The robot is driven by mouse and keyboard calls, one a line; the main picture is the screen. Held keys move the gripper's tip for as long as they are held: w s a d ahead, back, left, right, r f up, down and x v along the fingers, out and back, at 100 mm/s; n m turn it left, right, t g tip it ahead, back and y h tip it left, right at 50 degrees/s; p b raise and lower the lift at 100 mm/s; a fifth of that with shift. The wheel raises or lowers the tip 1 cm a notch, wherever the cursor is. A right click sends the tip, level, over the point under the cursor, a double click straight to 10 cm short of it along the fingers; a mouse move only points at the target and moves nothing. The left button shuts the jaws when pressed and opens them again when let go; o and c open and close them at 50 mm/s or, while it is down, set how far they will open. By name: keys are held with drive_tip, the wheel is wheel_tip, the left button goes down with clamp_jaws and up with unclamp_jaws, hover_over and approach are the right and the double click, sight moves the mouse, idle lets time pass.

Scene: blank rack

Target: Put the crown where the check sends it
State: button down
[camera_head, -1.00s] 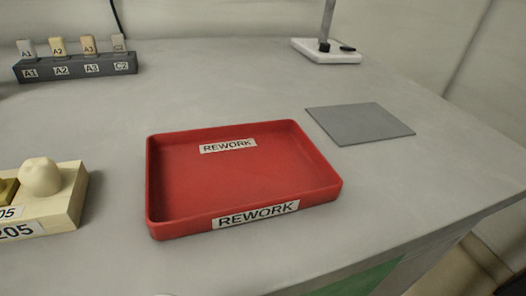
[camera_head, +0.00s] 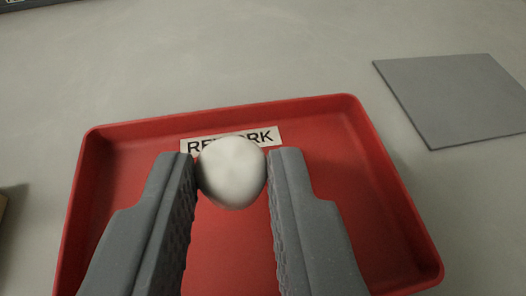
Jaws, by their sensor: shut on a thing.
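The crown (camera_head: 232,172) is a small, rounded, whitish piece. My gripper (camera_head: 232,176) is shut on it, with a grey finger on each side. The crown and fingers are over the red tray (camera_head: 390,215), in front of its inner back wall. The crown partly covers the tray's REWORK label (camera_head: 262,137). I cannot tell how high the crown is above the tray floor. The fingers hide part of the tray, and its front edge is out of view.
A flat grey plate (camera_head: 455,98) lies on the table to the right of the tray. The table (camera_head: 230,60) behind the tray is clear.

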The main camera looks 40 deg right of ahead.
sight(242, 256)
drive_tip(key=shift+w+d+f+b, duration=0.15)
drive_tip(key=shift+f+b, duration=0.45)
drive_tip(key=shift+f, duration=1.05)
drive_tip(key=shift+f, duration=0.15)
drive_tip(key=c, duration=1.2)
unclamp_jaws()
drive_tip(key=shift+c, duration=0.2)
drive_tip(key=shift+s+a+r, duration=0.3)
drive_tip(key=shift+s+r, duration=0.05)
drive_tip(key=shift+s, duration=0.1)
drive_tip(key=p+v, duration=0.2)
drive_tip(key=v, duration=0.9)
drive_tip(key=shift+f, duration=0.1)
